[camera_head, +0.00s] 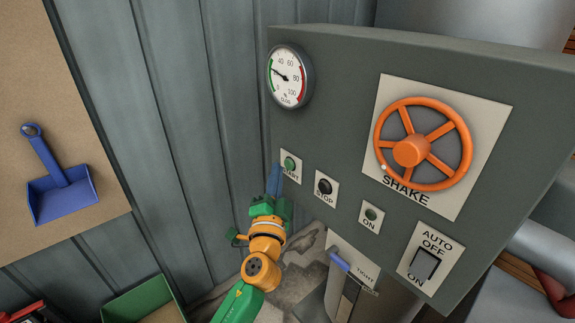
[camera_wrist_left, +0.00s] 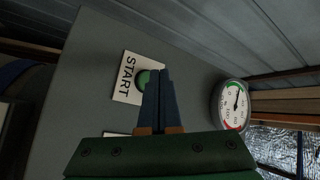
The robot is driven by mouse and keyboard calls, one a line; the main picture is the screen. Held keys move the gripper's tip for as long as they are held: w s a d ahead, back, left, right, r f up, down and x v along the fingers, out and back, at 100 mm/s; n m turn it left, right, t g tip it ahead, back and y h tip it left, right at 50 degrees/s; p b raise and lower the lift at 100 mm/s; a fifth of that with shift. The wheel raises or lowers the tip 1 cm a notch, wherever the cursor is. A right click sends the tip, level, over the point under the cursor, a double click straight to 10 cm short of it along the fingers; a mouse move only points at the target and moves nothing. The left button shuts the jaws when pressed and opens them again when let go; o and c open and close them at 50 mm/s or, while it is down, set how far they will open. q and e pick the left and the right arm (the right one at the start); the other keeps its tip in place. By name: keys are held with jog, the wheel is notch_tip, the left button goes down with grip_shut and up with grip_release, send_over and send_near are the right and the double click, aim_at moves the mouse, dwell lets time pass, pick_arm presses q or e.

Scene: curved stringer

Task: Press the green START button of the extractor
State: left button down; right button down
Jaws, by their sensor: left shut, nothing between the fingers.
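The green START button (camera_head: 290,163) sits on a white plate at the left of the grey control panel (camera_head: 340,130). It also shows in the left wrist view (camera_wrist_left: 144,79), partly hidden behind the fingers. My left gripper (camera_head: 275,168) is shut and empty, its blue fingertips just left of the START plate in the head view. In the left wrist view the shut fingers (camera_wrist_left: 159,75) overlap the right side of the button; I cannot tell whether they touch it. My right gripper is not in view.
An orange SHAKE wheel (camera_head: 411,150) and a gauge (camera_head: 288,77) stand above. A blue-handled lever (camera_head: 340,261) is below. A blue dustpan (camera_head: 62,190) hangs left.

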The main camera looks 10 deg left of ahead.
pick_arm(q)
jog(key=shift+w, duration=0.1)
dwell(0.3)
jog(key=shift+w+d+b, duration=0.25)
jog(key=shift+d+b, duration=0.05)
jog(key=shift+b, duration=0.05)
jog(key=shift+w+d+b, duration=0.2)
jog(key=shift+w+b, duration=0.1)
jog(key=shift+b, duration=0.1)
dwell(0.6)
dwell(0.3)
jog(key=shift+s+a+p, duration=0.4)
jog(key=shift+s+a, duration=0.05)
jog(key=shift+s, duration=0.2)
